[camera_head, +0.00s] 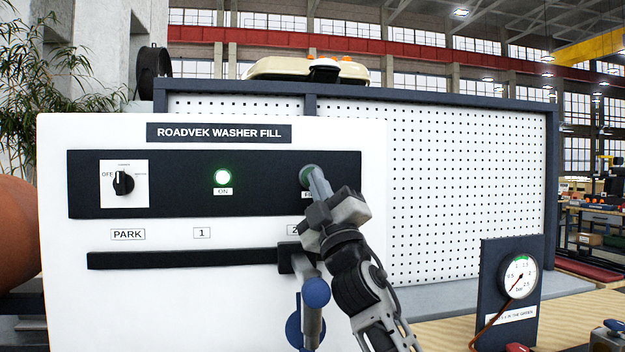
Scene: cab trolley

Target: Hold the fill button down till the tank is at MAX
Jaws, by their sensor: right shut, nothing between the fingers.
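The white panel (60,225) headed "ROADVEK WASHER FILL" faces me. On its black strip (265,180) are a rotary switch (123,183) and a lit green lamp (222,177) labelled "ON". At the strip's right end is a round greenish button (306,172), whose label is partly covered and starts with "F". My right gripper (314,176) is shut and empty, its fingertips over the button and hiding part of it. I cannot tell whether they press it in. No tank or MAX mark can be made out. My left gripper is not in view.
Below the strip is a black rail (185,259) with PARK, 1 and 2 labels. A blue-knobbed handle (316,292) stands out at its right end, close to my right arm. A pressure gauge (519,277) stands on the wooden bench (450,332) at right.

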